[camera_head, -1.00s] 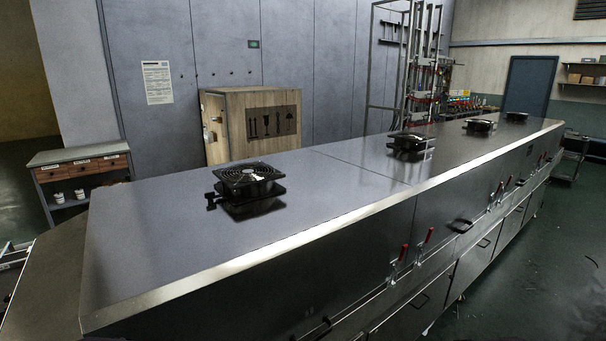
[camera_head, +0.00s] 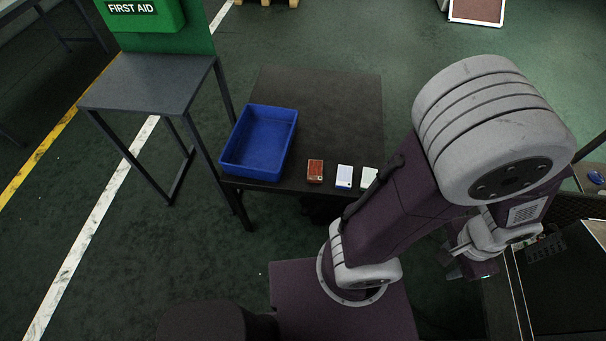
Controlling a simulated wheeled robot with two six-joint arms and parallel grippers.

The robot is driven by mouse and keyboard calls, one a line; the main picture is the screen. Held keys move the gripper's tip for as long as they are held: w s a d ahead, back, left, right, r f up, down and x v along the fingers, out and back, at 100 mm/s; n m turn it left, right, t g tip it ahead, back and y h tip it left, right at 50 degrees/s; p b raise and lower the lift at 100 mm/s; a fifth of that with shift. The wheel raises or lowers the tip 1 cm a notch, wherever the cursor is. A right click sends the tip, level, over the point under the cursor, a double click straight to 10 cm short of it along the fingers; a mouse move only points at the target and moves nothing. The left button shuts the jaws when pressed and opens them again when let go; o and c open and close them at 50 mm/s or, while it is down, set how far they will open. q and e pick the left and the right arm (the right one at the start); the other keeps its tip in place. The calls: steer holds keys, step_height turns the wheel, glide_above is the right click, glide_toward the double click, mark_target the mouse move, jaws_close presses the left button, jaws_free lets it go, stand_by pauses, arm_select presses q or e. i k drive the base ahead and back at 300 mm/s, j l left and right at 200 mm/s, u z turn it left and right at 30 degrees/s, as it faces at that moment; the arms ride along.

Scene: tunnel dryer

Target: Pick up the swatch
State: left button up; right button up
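Three small swatch-like cards lie in a row near the front edge of a dark table (camera_head: 330,100). They are a reddish-brown one (camera_head: 315,171), a white one with a blue edge (camera_head: 344,177) and a pale greenish-white one (camera_head: 369,178), close beside my arm in the picture. I cannot tell which is the task's swatch. My other gripper is out of view.
An empty-looking blue bin (camera_head: 228,165) stands on the table left of the cards. A dark stand (camera_head: 150,85) with a green first aid box (camera_head: 143,14) is farther left. A dark surface with a light edge (camera_head: 575,270) lies at the right. The table's back is clear.

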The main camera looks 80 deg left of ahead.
mark_target(316, 168)
steer(key=u, duration=2.85)
steer(key=j, duration=0.8)
steer(key=i+j+u, duration=0.15)
steer(key=j, duration=0.7)
